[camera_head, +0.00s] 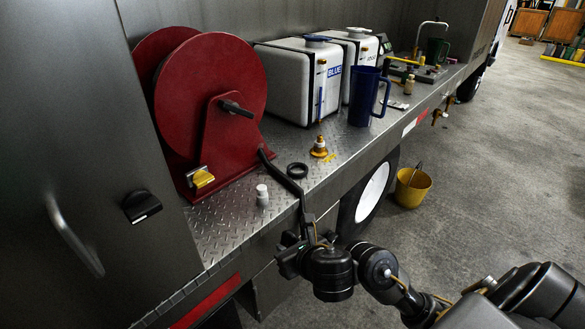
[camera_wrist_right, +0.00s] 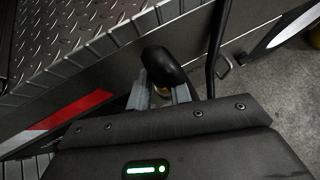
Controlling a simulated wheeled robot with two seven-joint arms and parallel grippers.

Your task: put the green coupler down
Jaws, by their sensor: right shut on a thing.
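My right gripper (camera_head: 290,258) is in front of the deck's front edge, below the black bent bar (camera_head: 286,181) by the red reel. In the right wrist view the gripper (camera_wrist_right: 161,95) is shut on a dark rounded piece (camera_wrist_right: 163,66) with a brass-coloured bit between the fingers. No green shows on it, so I cannot tell whether it is the green coupler. No green coupler shows clearly elsewhere. My left gripper is not in view.
A yellow bucket (camera_head: 410,190) stands on the floor.

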